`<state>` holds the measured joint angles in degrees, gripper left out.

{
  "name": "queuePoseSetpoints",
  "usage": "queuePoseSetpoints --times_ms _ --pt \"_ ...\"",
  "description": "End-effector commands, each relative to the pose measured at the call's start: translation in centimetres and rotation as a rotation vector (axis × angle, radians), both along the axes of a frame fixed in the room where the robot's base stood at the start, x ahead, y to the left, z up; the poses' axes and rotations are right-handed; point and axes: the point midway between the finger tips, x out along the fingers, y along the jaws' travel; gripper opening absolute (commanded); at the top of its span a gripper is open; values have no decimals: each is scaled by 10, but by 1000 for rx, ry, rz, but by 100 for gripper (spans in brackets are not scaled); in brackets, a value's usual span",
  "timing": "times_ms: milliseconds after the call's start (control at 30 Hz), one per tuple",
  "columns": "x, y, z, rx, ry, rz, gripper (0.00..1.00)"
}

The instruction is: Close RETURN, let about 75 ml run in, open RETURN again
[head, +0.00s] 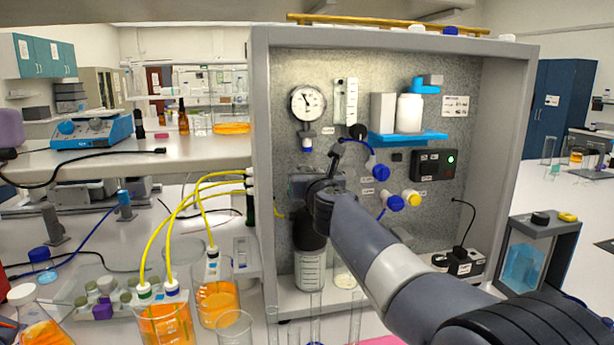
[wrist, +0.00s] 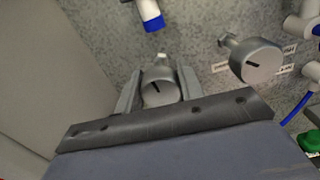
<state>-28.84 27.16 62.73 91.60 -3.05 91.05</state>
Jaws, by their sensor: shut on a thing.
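My gripper (wrist: 158,88) is shut on a round grey knob (wrist: 161,92) on the panel, with one finger on each side. The knob's dark pointer mark is tilted slightly off vertical. A second grey knob (wrist: 256,62) stands free to its right, beside a label (wrist: 285,70) that I cannot read clearly. In the head view my gripper (head: 318,188) is at the panel, and my arm hides the knobs and their labels.
The grey rig cabinet (head: 262,130) surrounds the panel, with its side wall close to the left of my gripper. A round gauge (head: 308,103) and a flowmeter (head: 346,100) are above. A blue shelf (head: 408,138) juts out at right. Beakers of orange liquid (head: 218,303) with yellow tubes stand left.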

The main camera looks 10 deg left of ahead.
Motion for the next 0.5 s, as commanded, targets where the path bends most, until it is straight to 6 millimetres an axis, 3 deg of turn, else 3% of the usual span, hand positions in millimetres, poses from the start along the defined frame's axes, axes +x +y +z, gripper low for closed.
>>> queuePoseSetpoints --times_ms 500 --pt "0 0 -2 113 58 0 13"
